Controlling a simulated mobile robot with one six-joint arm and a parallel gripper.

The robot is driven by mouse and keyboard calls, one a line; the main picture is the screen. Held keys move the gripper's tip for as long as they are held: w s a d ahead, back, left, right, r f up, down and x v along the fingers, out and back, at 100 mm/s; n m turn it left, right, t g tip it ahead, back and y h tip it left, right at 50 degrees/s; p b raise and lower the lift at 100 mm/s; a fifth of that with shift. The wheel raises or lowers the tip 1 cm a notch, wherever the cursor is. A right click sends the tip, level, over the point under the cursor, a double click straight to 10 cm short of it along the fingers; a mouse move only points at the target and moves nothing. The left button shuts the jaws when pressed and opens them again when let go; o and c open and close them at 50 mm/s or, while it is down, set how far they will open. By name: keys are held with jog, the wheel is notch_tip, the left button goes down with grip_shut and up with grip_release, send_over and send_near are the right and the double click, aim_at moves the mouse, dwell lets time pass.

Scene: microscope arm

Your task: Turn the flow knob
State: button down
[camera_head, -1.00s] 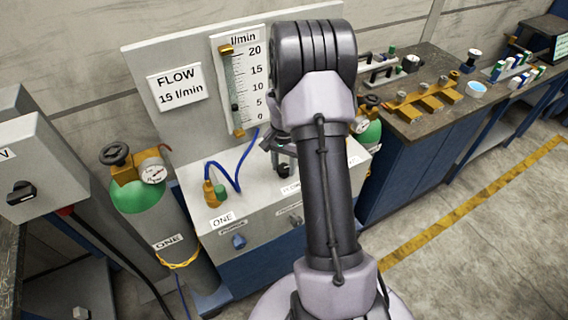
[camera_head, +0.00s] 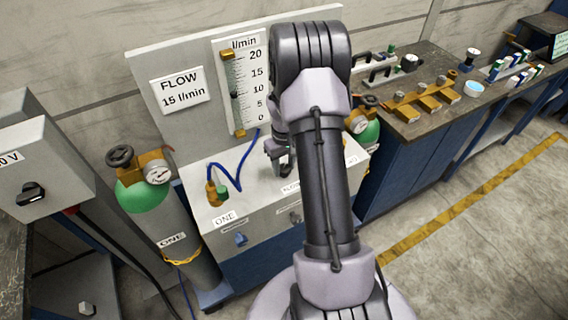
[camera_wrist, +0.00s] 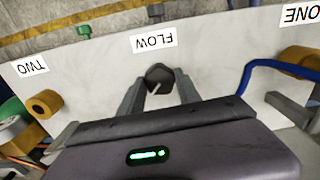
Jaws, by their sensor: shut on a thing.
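The dark flow knob (camera_wrist: 158,76) with a pale pointer line sits below the FLOW label (camera_wrist: 153,42) in the wrist view. My gripper (camera_wrist: 160,92) has one finger on each side of it and is shut on it. In the head view my gripper (camera_head: 279,155) is at the console top (camera_head: 200,187), and my arm hides the knob. The flow gauge (camera_head: 250,85) stands upright on the panel. Its dark float (camera_head: 234,95) is around the middle of the scale, near 10 as far as I can tell. A sign (camera_head: 181,91) reads FLOW 15 l/min.
A blue hose (camera_head: 240,165) runs from the brass fitting (camera_head: 216,194) beside ONE. A green-topped cylinder (camera_head: 145,195) stands at left, another (camera_head: 368,133) behind my arm. A workbench (camera_head: 440,115) with small items is at right. Open floor lies at lower right.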

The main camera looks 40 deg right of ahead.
aim_at(284, 167)
jog(key=n+p, duration=0.1)
jog(key=n, duration=0.3)
jog(key=shift+r, duration=0.1)
jog(key=shift+n+p, duration=0.6)
jog(key=shift+n, duration=1.5)
jog(key=c, duration=0.8)
grip_release()
jog(key=shift+c, duration=0.2)
notch_tip(284, 167, up, 17)
jog(key=p, duration=0.3)
jog(key=shift+r+p, duration=0.15)
jog(key=shift+p, duration=0.25)
